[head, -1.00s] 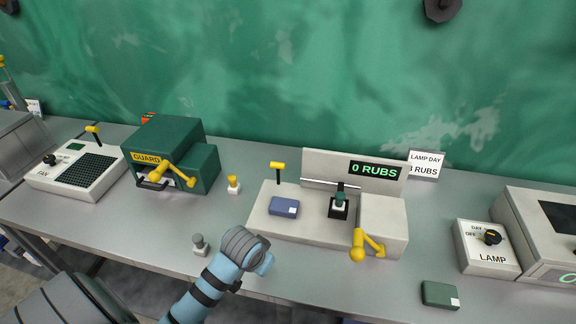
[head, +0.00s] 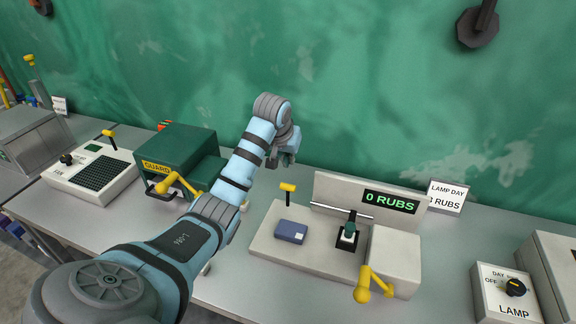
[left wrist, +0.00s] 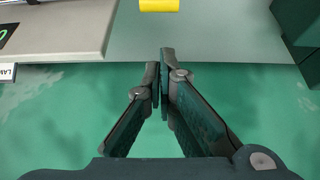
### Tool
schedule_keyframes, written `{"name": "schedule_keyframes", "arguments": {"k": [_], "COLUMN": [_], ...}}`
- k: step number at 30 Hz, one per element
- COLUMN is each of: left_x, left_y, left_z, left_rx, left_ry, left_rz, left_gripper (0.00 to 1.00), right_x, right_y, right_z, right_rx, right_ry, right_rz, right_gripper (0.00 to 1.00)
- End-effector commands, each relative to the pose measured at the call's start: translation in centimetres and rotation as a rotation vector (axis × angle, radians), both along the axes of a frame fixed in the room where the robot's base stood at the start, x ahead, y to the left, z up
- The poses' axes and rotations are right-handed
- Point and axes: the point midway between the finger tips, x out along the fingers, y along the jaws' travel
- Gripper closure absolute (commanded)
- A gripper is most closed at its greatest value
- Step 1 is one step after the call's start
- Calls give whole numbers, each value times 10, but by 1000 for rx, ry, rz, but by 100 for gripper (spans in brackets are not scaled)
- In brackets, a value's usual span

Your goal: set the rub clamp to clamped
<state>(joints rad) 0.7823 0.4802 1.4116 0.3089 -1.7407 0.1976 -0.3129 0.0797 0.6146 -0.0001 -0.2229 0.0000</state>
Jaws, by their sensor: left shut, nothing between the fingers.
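The rub machine (head: 290,252) is a pale base with a display reading 0 RUBS. A yellow T-topped lever (head: 288,187) on a dark post stands upright at its back left, and seems to be the clamp. Its yellow bar shows at the top edge of the left wrist view (left wrist: 159,5). My right gripper is not in view.
A yellow crank (head: 370,285) juts from the machine's front right. A green guard box (head: 180,155) with a yellow handle stands left. A lamp box (head: 507,290) is at right. The green wall (head: 380,100) rises behind the bench; a sign (head: 446,196) stands behind the machine.

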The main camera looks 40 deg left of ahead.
Motion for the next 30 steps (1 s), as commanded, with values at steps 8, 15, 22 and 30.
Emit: {"name": "schedule_keyframes", "arguments": {"k": [8,15,22,30], "left_x": [24,31,6,2], "left_y": [9,13,4,2], "left_z": [-49,-76,-70,-71], "left_rx": [-2,3,2,2], "left_ry": [6,3,1,2], "left_rz": [3,1,1,2], "left_gripper": [100,100,100,100], "right_x": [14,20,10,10], "right_y": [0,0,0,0], "right_z": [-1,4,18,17], "right_rx": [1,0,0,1], "right_ry": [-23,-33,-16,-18], "right_rz": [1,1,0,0], "right_gripper": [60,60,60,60]}}
